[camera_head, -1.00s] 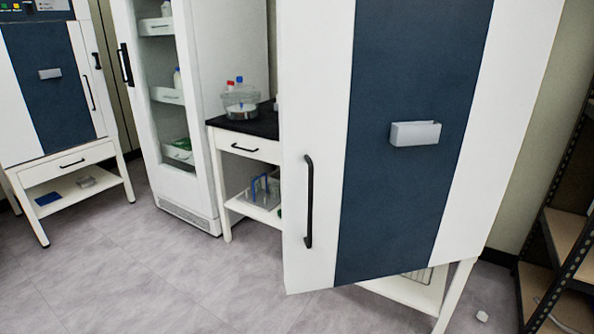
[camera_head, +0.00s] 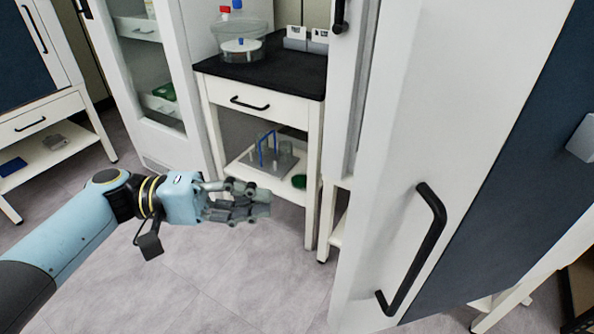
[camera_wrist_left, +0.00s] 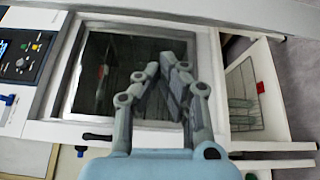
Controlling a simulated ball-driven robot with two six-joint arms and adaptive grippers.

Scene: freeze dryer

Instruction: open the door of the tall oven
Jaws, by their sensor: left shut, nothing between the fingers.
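The tall oven's white and blue door (camera_head: 475,180) fills the right of the head view. Its black bar handle (camera_head: 415,250) is near the door's left edge. The door stands ajar, its handle side swung out from the white oven body (camera_head: 343,110), with a gap between them. My left gripper (camera_head: 262,203) is shut and empty, left of the handle and well apart from it. In the left wrist view, its fingers (camera_wrist_left: 168,72) meet in front of a dark square chamber or window (camera_wrist_left: 125,75). My right gripper is not in view.
A table with a black top (camera_head: 265,68) holds glassware left of the oven. A glass-door cabinet (camera_head: 150,90) and another oven (camera_head: 25,55) stand further left. The grey floor (camera_head: 240,290) before the table is clear. The wrist view shows a control panel (camera_wrist_left: 25,55).

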